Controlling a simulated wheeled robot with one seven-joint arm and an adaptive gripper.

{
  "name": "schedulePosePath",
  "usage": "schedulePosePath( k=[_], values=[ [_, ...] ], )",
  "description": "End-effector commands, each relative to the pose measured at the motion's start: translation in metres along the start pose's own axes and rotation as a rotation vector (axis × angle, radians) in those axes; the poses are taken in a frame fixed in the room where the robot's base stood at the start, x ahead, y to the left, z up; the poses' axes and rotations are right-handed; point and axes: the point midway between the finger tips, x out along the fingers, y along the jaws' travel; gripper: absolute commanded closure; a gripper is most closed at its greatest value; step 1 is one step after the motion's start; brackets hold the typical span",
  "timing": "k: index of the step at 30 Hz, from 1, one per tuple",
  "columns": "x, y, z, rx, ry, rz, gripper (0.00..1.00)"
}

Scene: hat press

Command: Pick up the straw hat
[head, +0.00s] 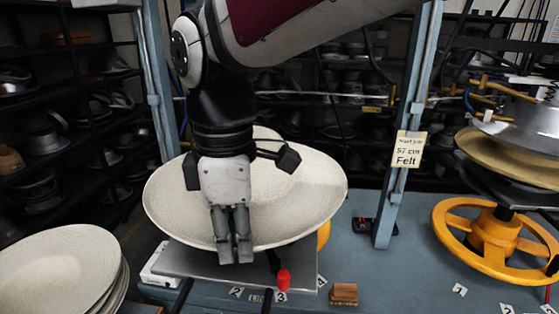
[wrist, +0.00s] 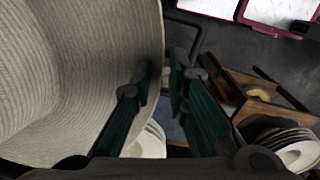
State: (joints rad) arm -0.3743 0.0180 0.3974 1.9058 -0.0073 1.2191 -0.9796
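The straw hat (head: 300,200) is pale and woven, with a wide brim and a crown partly hidden behind my arm. In the head view it is in the middle, above a flat grey plate (head: 190,262). My gripper (head: 232,250) points down in front of the brim's near edge. In the wrist view the hat (wrist: 70,70) fills the left side, and the fingers (wrist: 165,78) are at its right edge. One finger overlaps the brim and the other is just past its edge. The fingertips are close together with a narrow gap. I cannot tell whether the brim is between them.
A stack of pale hats (head: 60,270) is at the lower left. A yellow handwheel (head: 490,240) and metal press parts stand on the right. A blue post with a paper sign (head: 408,149) rises right of the hat. A small wooden block (head: 344,294) lies on the blue table (head: 400,285).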

Motion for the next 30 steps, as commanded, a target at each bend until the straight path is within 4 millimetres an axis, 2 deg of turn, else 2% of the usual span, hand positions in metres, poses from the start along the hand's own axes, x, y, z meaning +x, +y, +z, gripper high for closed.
schedulePosePath(
  k=[5, 7, 8, 22, 26, 30],
  values=[
    [0.000, 0.000, 0.000, 0.000, 0.000, 0.000, 0.85],
    [0.000, 0.000, 0.000, 0.000, 0.000, 0.000, 0.99],
    [0.000, 0.000, 0.000, 0.000, 0.000, 0.000, 1.00],
    [-0.002, 0.000, -0.001, -0.001, 0.001, 0.002, 1.00],
    [-0.014, 0.001, -0.001, -0.002, 0.002, 0.005, 1.00],
    [-0.040, 0.002, -0.001, -0.001, 0.003, 0.005, 1.00]
  ],
)
